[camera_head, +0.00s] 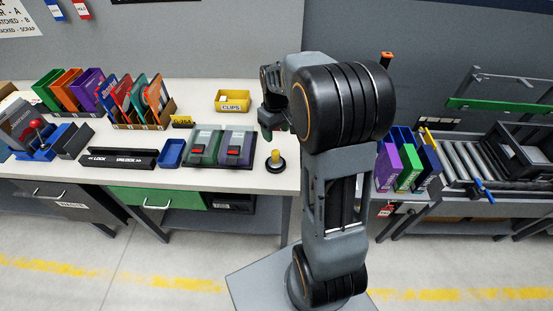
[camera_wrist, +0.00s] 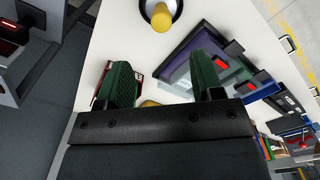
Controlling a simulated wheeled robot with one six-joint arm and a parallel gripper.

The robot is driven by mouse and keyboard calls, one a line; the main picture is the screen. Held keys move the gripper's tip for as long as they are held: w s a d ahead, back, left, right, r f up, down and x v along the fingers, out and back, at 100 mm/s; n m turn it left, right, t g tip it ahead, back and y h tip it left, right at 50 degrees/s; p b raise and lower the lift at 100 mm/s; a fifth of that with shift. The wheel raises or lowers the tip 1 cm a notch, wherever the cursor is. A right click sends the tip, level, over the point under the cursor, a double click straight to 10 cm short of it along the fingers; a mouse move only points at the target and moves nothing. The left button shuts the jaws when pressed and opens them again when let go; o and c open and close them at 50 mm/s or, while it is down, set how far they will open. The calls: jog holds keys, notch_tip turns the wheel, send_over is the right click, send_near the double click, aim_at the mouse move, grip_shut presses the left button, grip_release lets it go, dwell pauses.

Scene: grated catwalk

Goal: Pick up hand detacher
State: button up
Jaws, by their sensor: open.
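The piece that best fits a hand detacher is a small yellow knob on a round black base (camera_head: 275,160); no label on it confirms this. It stands upright near the front right of the white table. It also shows at the top of the wrist view (camera_wrist: 161,19), beyond my fingertips. My gripper (camera_head: 272,131) is over the table's right end, behind that piece in the head view and partly hidden by my arm. In the wrist view my gripper (camera_wrist: 163,65) has its two green fingers wide apart, with nothing held between them.
Two lidded trays (camera_head: 220,147) stand left of the knob, then a small blue bin (camera_head: 172,153) and a black lock/unlock bar (camera_head: 119,158). A yellow clips bin (camera_head: 232,101) is behind. A roller conveyor (camera_head: 462,158) is at right. Bare tabletop surrounds the knob.

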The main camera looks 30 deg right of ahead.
aim_at(276, 152)
notch_tip(276, 152, down, 7)
jog(key=shift+f, duration=0.2)
jog(key=shift+s+a+f+p, duration=0.1)
jog(key=shift+f+p, duration=0.85)
jog(key=shift+f, duration=1.8)
grip_shut()
